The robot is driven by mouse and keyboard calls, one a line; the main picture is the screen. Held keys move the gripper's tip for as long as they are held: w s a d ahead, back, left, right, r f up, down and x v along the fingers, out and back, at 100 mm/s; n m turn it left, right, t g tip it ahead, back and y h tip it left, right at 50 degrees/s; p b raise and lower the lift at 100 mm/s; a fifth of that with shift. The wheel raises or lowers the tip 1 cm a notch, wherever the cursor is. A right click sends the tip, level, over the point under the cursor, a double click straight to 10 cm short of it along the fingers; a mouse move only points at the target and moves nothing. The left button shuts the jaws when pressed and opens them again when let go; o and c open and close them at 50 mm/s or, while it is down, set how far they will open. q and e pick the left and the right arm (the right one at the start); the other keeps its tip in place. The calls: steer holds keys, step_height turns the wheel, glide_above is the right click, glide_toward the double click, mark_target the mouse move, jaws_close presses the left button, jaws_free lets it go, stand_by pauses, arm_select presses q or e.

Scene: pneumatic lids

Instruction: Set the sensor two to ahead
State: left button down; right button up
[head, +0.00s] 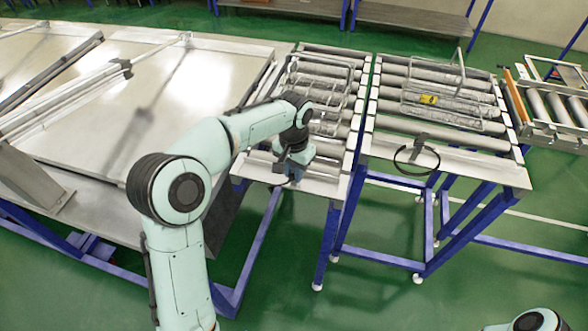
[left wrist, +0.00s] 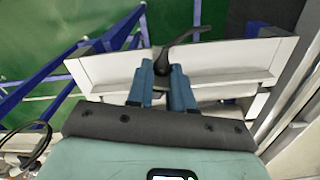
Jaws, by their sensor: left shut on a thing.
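My left gripper (head: 292,170) is at the front end plate of the middle roller conveyor. In the left wrist view its two blue fingers (left wrist: 161,75) are shut on a small black sensor (left wrist: 160,62) at the edge of the pale end plate. A black cable or arm reaches from the sensor to the right. The fingers hide much of the sensor, and no label shows. A second black sensor (head: 418,145) with a looped cable sits on the front plate of the right conveyor. My right gripper is out of view.
The middle conveyor (head: 330,72) and right conveyor (head: 440,88) carry wire frames on rollers; a yellow tag (head: 428,100) lies on the right one. A large metal table (head: 95,120) stands left. Blue legs (head: 330,240) stand below, with open green floor in front.

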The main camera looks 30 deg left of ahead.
arm_select(q)
steer(key=shift+n, duration=1.6)
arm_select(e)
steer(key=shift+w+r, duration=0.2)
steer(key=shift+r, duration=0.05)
arm_select(q)
steer(key=c, duration=1)
jaws_free()
step_height(320, 180, up, 13)
steer(key=p, duration=0.2)
steer(key=shift+r+p, duration=0.2)
steer(key=shift+p, duration=0.1)
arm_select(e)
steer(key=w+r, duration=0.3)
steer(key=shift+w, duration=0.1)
arm_select(q)
steer(key=shift+f, duration=0.1)
